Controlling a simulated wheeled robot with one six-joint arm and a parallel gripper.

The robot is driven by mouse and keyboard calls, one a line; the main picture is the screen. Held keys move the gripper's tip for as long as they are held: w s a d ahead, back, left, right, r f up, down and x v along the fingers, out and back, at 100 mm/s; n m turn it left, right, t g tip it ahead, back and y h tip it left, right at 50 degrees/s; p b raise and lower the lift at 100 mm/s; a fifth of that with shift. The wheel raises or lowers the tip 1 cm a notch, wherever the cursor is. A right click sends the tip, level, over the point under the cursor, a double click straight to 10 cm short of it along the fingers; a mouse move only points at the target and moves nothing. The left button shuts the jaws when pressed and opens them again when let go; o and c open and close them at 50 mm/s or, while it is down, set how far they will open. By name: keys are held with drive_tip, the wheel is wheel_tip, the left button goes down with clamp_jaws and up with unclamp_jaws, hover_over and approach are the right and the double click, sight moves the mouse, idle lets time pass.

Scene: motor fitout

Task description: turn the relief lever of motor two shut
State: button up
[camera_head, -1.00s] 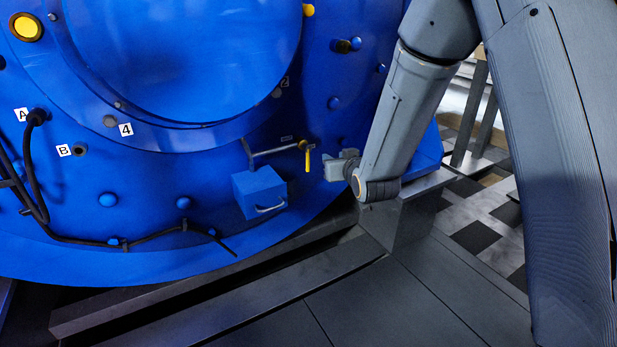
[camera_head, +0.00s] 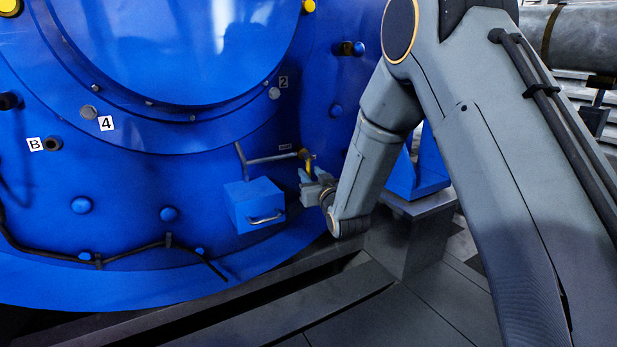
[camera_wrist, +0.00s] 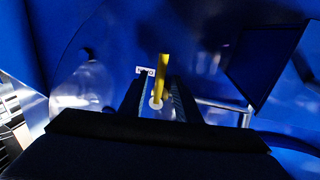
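The yellow relief lever (camera_head: 308,163) hangs down from the end of a thin grey pipe (camera_head: 270,158) on the blue motor housing. My gripper (camera_head: 311,180) is at the lever's lower end, coming from the right and below. In the wrist view the yellow lever (camera_wrist: 163,75) stands between the two dark fingers of my gripper (camera_wrist: 159,85). A gap shows on each side of the lever, so the fingers look open around it. Whether either finger touches it cannot be told. The lever's lower tip is partly hidden by my gripper in the head view.
A blue box with a metal handle (camera_head: 256,205) sticks out left of my gripper. A small label (camera_wrist: 146,71) is beside the lever. A black cable (camera_head: 130,255) runs along the lower housing. A dark ledge (camera_head: 330,300) lies below.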

drive_tip(key=shift+b+x, duration=0.45)
drive_tip(key=shift+x, duration=0.85)
clamp_jaws()
